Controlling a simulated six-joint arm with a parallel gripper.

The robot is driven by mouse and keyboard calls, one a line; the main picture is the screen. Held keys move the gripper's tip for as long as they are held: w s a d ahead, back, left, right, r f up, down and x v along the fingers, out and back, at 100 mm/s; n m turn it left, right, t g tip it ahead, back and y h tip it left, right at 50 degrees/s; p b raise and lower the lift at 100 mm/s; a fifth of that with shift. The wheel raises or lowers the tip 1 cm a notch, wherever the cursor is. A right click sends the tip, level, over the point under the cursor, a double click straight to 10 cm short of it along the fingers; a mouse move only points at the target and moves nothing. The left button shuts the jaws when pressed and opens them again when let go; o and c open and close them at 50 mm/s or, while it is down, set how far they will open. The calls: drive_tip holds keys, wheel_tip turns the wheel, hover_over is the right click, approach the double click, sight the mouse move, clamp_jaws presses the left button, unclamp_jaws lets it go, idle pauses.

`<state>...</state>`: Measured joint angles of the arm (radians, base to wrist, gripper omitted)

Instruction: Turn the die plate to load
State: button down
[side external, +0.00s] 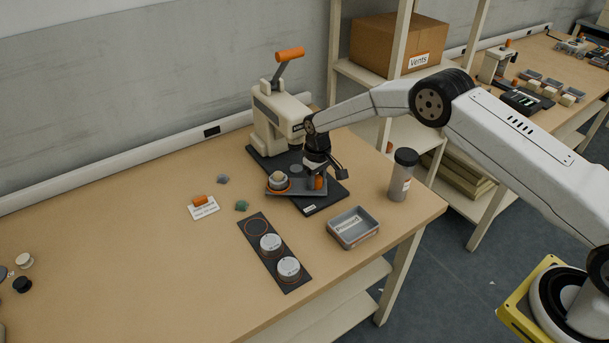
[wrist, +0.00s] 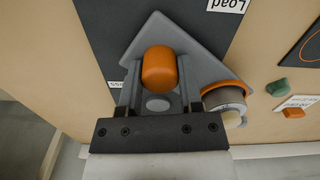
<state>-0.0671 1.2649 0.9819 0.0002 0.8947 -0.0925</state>
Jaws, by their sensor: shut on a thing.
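The grey die plate (wrist: 190,42) lies on the black base of the press (side external: 272,120). Its orange knob (wrist: 160,68) sits between the fingers of my gripper (wrist: 158,84), which is shut on it. In the side view my gripper (side external: 326,172) comes down over the plate's right part, and the knob (side external: 319,183) is partly hidden. A metal cup (wrist: 225,100) with a pale thing in it sits in an orange ring at one corner of the plate; in the side view the cup (side external: 278,184) is at the left. A "Load" label (wrist: 228,5) shows on the base.
A grey "Pressed" tray (side external: 353,228) and a grey black-lidded canister (side external: 402,175) stand right of the base. A dark strip (side external: 262,248) holds two white round tins. The table's left middle is clear.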

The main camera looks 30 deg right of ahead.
drive_tip(key=shift+n, duration=3.7)
drive_tip(key=shift+c, duration=1.2)
unclamp_jaws()
drive_tip(key=shift+r, duration=0.15)
drive_tip(key=shift+r, duration=3.75)
drive_tip(key=shift+r, duration=0.1)
